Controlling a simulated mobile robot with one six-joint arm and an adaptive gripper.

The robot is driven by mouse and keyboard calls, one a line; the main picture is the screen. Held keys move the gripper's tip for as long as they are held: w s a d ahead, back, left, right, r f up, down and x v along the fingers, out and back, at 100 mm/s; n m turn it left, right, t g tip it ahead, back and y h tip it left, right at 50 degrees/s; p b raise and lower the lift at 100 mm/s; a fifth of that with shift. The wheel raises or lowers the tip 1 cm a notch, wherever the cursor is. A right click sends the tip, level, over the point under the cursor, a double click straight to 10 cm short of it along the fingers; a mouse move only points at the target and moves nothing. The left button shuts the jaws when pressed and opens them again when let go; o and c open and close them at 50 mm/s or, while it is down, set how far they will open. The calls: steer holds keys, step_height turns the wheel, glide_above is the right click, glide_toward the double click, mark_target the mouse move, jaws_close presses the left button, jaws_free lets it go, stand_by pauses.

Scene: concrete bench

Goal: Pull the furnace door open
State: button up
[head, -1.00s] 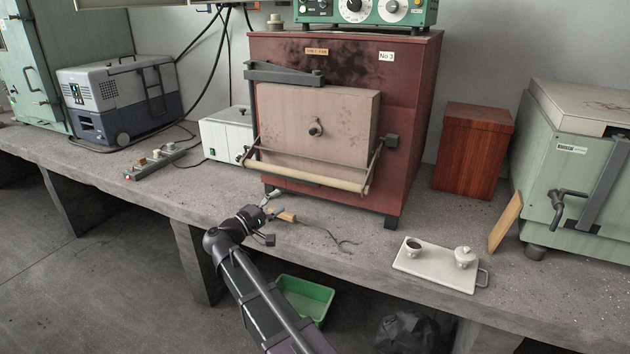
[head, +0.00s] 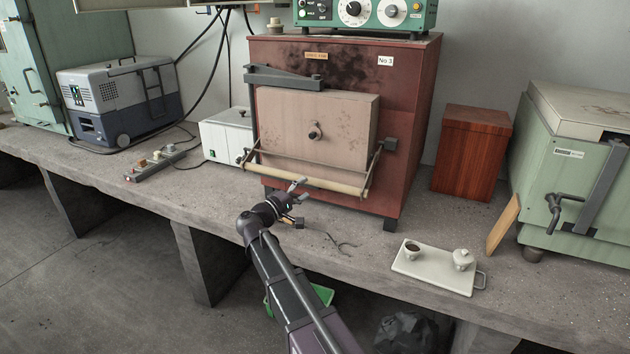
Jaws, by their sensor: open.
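The red-brown furnace (head: 405,110) stands on the concrete bench. Its pale door block (head: 345,115) sits flat against the front, with a round peephole fitting (head: 315,131) in it. A cream bar handle (head: 312,182) runs across below the door, held by metal arms at both ends. My gripper (head: 302,189) is open and empty, just in front of the bar's left-centre part. Its fingertips overlap the bar's lower edge in the picture; I cannot tell whether they touch it.
A white tray (head: 415,272) with a cup and a lidded pot is to the right. A white box (head: 226,138) is left of the furnace. A green bin (head: 322,293) is below the bench.

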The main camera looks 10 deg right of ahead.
mark_target(311, 184)
steer(key=shift+p+x, duration=0.3)
steer(key=shift+x, duration=1.9)
jaws_close()
